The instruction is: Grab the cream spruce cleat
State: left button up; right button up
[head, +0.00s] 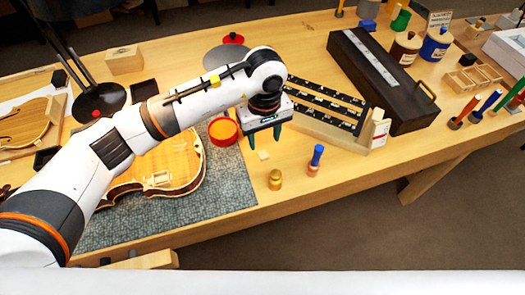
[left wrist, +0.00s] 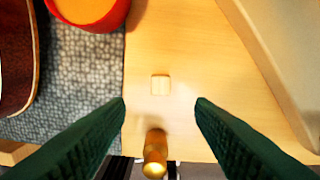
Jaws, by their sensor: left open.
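The cream spruce cleat (head: 263,155) is a small pale block lying on the bare wooden bench, just right of the grey mat. In the left wrist view the cleat (left wrist: 161,85) lies flat, ahead of and between the fingertips, touching neither. My left gripper (head: 264,136) points down above the bench near the cleat, with its dark green fingers apart and nothing between them. In the left wrist view its fingers (left wrist: 160,104) stand wide open on both sides. My right gripper is not in view.
A brass piece (head: 275,180) and a blue-topped tool (head: 315,160) stand near the cleat. A red-orange dish (head: 223,131) sits to the left by a violin body (head: 180,165) on the grey mat (head: 232,180). A black-slotted rack (head: 330,105) stands to the right.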

aim_at(263, 154)
pick_arm(q)
jog(key=shift+f, duration=0.55)
jog(key=shift+w+a+f, duration=0.1)
jog(key=shift+f, duration=0.55)
notch_tip(263, 154, down, 4)
jog(key=shift+w+r+p, duration=0.15)
jog(key=shift+r+p, duration=0.05)
jog(key=shift+p, duration=0.55)
jog(key=shift+f, duration=0.45)
jog(key=c, duration=0.9)
jog(key=shift+c, duration=0.8)
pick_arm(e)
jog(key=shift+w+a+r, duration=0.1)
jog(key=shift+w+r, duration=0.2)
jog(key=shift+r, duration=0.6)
